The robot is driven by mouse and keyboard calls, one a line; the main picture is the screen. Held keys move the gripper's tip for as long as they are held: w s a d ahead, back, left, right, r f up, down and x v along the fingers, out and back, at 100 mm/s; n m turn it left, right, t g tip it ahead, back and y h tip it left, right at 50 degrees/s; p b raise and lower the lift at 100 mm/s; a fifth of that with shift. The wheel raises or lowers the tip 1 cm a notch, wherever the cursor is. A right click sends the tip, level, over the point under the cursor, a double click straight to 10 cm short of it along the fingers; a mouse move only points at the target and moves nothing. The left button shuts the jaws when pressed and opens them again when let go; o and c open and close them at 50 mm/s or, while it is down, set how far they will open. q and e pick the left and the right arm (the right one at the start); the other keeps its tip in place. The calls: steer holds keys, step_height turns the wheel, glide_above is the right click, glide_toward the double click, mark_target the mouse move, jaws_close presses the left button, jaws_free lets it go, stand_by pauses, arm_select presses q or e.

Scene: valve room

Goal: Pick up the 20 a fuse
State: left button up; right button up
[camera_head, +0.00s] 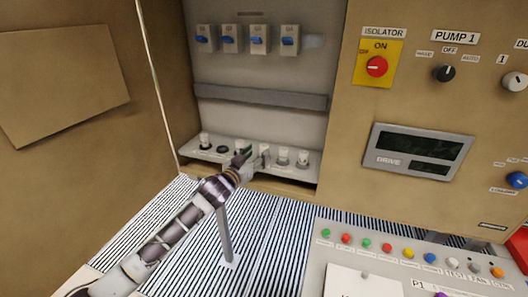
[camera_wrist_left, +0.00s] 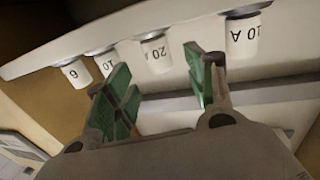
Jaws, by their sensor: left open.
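The 20 A fuse (camera_wrist_left: 157,56) is a white cylinder with black lettering, standing in a row of fuses. In the left wrist view it appears in the gap between my left gripper's green-padded fingers, beyond their tips. My left gripper (camera_wrist_left: 160,75) is open and empty. In the head view my left gripper (camera_head: 254,160) is at the front of the fuse shelf, hiding part of the row. The fuse labels are too small to read there. My right gripper is not in view.
Other fuses flank it: a 10 A fuse (camera_wrist_left: 242,36), a 10 fuse (camera_wrist_left: 106,64) and a 6 fuse (camera_wrist_left: 75,73). The shelf (camera_head: 188,152) has a dark holder (camera_head: 222,149) without a white fuse. Breakers (camera_head: 260,40) and a grey rail (camera_head: 260,97) are above; a console (camera_head: 314,262) stands in front right.

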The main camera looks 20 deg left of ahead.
mark_target(262, 149)
arm_select(q)
steer(key=shift+w+d, duration=0.1)
steer(key=shift+w, duration=0.25)
steer(key=shift+w, duration=0.1)
steer(key=shift+w+r, duration=0.1)
steer(key=shift+w, duration=0.15)
steer(key=shift+p+x, duration=0.55)
steer(key=shift+x, duration=1.7)
steer(key=shift+s+d, duration=0.1)
steer(key=shift+c, duration=0.5)
steer(key=c, duration=1.1)
steer(key=shift+r, duration=0.1)
